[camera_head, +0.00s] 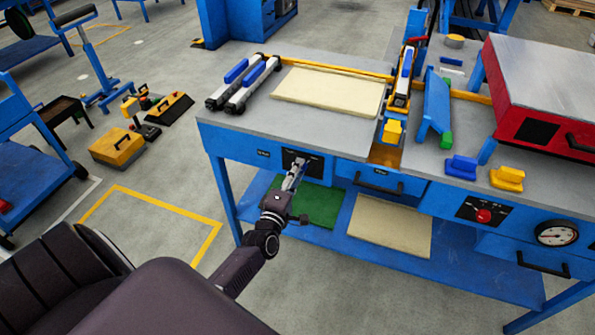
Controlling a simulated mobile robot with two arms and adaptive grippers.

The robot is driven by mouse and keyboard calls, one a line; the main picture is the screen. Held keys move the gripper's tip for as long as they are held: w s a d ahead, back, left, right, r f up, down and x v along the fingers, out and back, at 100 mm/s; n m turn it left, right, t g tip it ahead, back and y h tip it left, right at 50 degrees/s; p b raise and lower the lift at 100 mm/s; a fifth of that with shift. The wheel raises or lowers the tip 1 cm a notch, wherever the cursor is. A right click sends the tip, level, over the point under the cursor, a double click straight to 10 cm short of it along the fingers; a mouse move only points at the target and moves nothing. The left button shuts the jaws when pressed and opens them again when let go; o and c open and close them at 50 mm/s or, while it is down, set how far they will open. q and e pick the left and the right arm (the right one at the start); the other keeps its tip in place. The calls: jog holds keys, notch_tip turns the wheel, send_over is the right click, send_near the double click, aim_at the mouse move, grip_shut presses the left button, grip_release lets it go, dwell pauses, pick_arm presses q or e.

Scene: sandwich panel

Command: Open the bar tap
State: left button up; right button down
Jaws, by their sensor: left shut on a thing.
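My left gripper (298,172) reaches from the lower left to the front of the blue workbench. Its fingers are shut at a small black panel (314,160) under the bench top. What they hold, which I take to be the bar tap, is mostly covered by the fingers, so its angle cannot be told. My right gripper is not in view.
A cream panel (330,88) lies on the grey bench top (290,125). A red box (545,95), blue and yellow clamps and a gauge (557,233) are to the right. A lower shelf (330,238) holds a green mat and a cream sheet.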

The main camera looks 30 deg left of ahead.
pick_arm(q)
jog(key=shift+f, duration=0.1)
jog(key=o, duration=1.2)
jog(key=shift+c, duration=0.2)
jog(key=v, duration=1.2)
jog(key=s+d+f+m+g+h, duration=0.1)
jog(key=s+d+f+m+g, duration=0.25)
jog(key=f, duration=0.65)
jog(key=s+d+f+m+g+h, duration=0.25)
jog(key=s+f+m, duration=0.25)
jog(key=f, duration=0.5)
jog(key=s+d+f+m+g+h, duration=0.1)
jog(key=s+d+f+m+g, duration=0.2)
jog(key=f, duration=0.7)
jog(key=s+d+f+m+g, duration=0.1)
jog(key=s+f+m+g, duration=0.2)
jog(key=s, duration=1.1)
jog(key=s+d+f+m+g, duration=0.1)
jog(key=s+f+m+g, duration=0.3)
jog(key=s+f+m, duration=0.4)
jog(key=s+f, duration=0.4)
jog(key=s, duration=0.3)
jog(key=shift+f+m, duration=0.2)
jog(key=shift+m, duration=0.15)
